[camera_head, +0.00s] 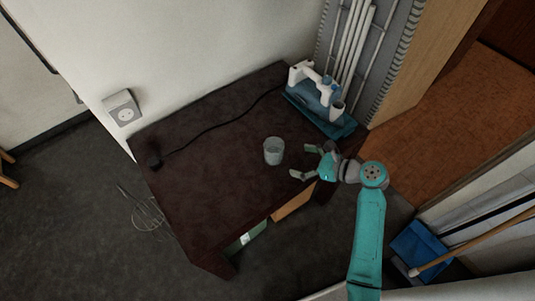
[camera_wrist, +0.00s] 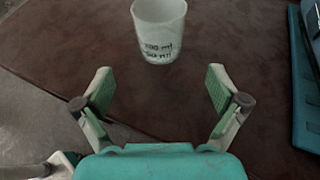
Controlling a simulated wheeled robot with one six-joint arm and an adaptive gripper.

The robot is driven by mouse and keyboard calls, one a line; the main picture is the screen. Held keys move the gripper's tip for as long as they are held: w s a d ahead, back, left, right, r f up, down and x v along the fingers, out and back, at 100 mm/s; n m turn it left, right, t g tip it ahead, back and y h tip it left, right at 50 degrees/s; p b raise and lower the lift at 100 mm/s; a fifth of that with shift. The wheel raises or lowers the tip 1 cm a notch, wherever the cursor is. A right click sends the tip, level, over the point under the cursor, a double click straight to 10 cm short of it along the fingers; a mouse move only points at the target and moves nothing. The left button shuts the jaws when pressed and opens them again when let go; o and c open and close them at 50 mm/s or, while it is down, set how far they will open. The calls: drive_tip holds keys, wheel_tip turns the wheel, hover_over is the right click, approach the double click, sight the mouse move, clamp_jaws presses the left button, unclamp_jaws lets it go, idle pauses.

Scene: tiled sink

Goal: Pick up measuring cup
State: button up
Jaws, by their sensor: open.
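The measuring cup (camera_head: 273,151) is a small, pale, translucent cup standing upright on the dark brown table. In the wrist view the cup (camera_wrist: 160,30) shows at the top centre with dark volume markings on its side; its rim is partly cut off by the picture's edge. My gripper (camera_head: 300,161) is at the table's right side, just right of the cup and pointing toward it. In the wrist view my gripper (camera_wrist: 161,90) has its two fingers spread wide, with nothing between them. The cup lies ahead of the fingertips, apart from them.
A white and teal appliance (camera_head: 317,92) stands on a teal base at the table's back right. A black cable runs from it to a dark plug (camera_head: 154,160). The dark table (camera_head: 215,185) is otherwise mostly clear. A wire whisk-like object (camera_head: 148,213) lies on the floor left.

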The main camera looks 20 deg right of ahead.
sight(274, 151)
drive_tip(key=x, duration=1)
drive_tip(key=shift+w+a+f, duration=0.15)
drive_tip(key=shift+w+a, duration=0.05)
drive_tip(key=c, duration=1.4)
